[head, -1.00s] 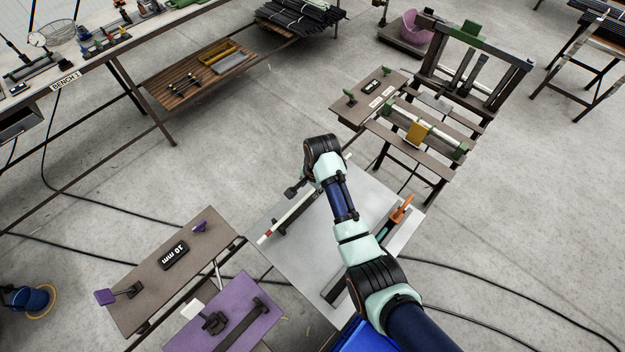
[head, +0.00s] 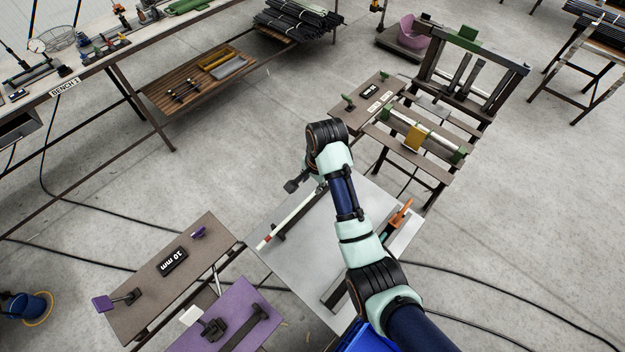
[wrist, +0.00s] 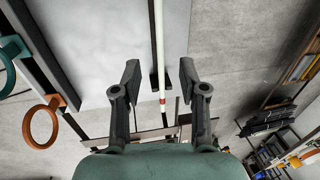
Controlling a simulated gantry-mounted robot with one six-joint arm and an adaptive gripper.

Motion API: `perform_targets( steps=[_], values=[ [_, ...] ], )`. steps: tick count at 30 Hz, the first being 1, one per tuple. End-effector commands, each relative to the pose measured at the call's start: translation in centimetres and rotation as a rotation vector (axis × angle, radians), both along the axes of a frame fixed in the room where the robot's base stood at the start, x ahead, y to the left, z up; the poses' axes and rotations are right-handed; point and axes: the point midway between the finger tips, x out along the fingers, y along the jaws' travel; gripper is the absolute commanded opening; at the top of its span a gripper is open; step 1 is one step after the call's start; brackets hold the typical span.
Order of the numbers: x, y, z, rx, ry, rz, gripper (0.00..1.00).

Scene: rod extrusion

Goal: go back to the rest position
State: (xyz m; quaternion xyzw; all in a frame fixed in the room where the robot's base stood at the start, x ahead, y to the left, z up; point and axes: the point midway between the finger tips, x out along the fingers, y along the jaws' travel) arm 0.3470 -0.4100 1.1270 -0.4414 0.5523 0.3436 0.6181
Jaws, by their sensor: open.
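My gripper (head: 292,186) is open and empty over the far left edge of the grey metal table (head: 335,235). In the wrist view the two fingers of my gripper (wrist: 160,76) stand apart, with a gap on each side of a thin white rod. The white rod (head: 297,217) lies along the left side of the table, by a dark support; it also shows in the wrist view (wrist: 158,45) with a red band near its end. The frames do not show how high the fingers are above the rod.
An orange-handled tool (head: 402,213) lies at the table's right edge; orange and green loops show in the wrist view (wrist: 42,122). A brown board marked 10 mm (head: 150,290) and a purple board (head: 235,325) stand at front left. A frame stand (head: 470,75) is behind right. Open floor lies left.

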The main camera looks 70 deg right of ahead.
Motion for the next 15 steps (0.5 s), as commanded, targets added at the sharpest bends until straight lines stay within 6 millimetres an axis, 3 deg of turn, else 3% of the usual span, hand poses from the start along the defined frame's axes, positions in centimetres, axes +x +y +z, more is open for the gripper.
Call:
perform_targets(
  steps=[12, 15],
  values=[
    [0.0, 0.0, 0.0, 0.0, 0.0, 0.0, 0.43],
    [1.5, 1.3, 1.0, -0.035, -0.018, 0.073, 0.43]
  ],
)
